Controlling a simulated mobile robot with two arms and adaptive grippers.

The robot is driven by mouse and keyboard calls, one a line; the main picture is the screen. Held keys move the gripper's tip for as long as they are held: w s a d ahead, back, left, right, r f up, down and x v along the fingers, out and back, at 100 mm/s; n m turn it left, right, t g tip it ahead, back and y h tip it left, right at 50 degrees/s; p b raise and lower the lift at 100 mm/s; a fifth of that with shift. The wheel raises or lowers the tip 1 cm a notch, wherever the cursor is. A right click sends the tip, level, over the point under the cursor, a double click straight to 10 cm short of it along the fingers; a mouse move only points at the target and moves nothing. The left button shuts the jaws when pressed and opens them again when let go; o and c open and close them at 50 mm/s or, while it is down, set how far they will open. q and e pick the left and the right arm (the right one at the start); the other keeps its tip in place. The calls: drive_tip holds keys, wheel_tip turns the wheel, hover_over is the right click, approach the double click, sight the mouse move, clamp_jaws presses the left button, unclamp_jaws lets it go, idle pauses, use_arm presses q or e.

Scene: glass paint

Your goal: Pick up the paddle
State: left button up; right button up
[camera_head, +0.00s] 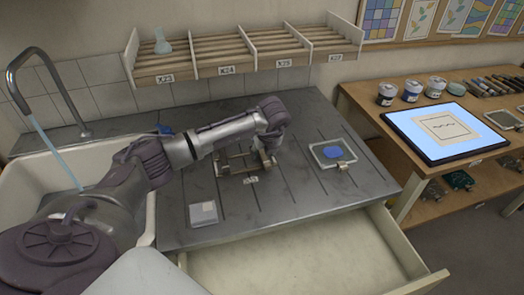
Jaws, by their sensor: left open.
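My left arm comes in from the left across the grey worktop (292,199). My left gripper (265,157) is open and points down at the right end of a small brown rack (238,167) with a label in front. I cannot tell whether its fingers touch the rack. No paddle can be made out for certain; one may be at the rack, partly hidden by the gripper. To the right, a clear framed plate (343,164) with a blue patch (332,152) lies on the worktop. My right gripper is not in view.
A white square block (203,213) lies at the front left of the worktop. An open, empty-looking drawer (300,262) juts out below. A sink with running water (55,150) is at left. A slatted shelf (240,60) hangs above; a lit panel (446,132) is at right.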

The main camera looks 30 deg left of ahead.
use_arm(q)
drive_tip(key=shift+w+f, duration=0.1)
drive_tip(key=shift+f, duration=0.1)
clamp_jaws()
idle(0.3)
